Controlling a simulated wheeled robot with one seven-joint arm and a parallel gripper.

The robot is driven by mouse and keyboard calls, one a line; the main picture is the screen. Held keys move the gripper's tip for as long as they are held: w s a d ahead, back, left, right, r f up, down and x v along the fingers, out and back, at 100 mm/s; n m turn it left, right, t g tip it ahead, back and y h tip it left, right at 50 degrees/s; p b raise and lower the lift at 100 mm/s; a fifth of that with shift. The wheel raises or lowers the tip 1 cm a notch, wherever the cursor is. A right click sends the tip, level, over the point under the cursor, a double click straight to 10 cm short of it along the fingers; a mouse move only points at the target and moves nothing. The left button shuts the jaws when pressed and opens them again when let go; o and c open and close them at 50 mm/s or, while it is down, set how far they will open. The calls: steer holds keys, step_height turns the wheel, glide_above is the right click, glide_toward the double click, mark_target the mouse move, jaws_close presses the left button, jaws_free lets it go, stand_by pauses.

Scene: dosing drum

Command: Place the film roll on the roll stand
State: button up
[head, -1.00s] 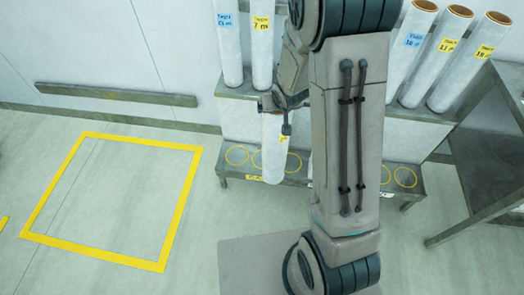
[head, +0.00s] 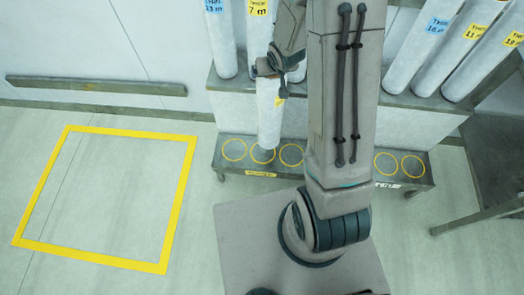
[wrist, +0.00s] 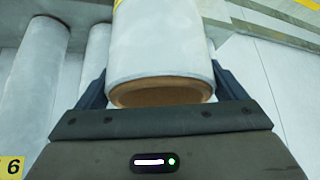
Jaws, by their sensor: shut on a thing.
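A white film roll (head: 269,115) hangs upright from my gripper (head: 278,70). In the wrist view the film roll (wrist: 160,45) is between the two dark fingers (wrist: 160,85), which are shut on it, and its brown core end faces the camera. The low grey roll stand (head: 280,168) has a row of yellow circles on top. The roll's lower end is at the second circle from the left (head: 262,158). I cannot tell whether it touches the stand top. Part of the stand is hidden behind my arm.
Other labelled rolls stand on the higher shelf behind, at the left (head: 258,40) and right (head: 430,45). A grey metal frame table (head: 490,150) stands at the right. A yellow floor square (head: 180,205) lies at left with clear floor inside.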

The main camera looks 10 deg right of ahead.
steer(key=shift+s+d+f+n+y+b, duration=0.65)
steer(key=shift+d+f+n+b, duration=0.45)
steer(key=shift+d+f+b, duration=2.9)
steer(key=w+a+f+b, duration=0.5)
steer(key=a+f+b, duration=0.3)
steer(key=a+f, duration=0.1)
steer(key=shift+a+f, duration=0.35)
steer(key=shift+f, duration=0.15)
steer(key=shift+w, duration=0.1)
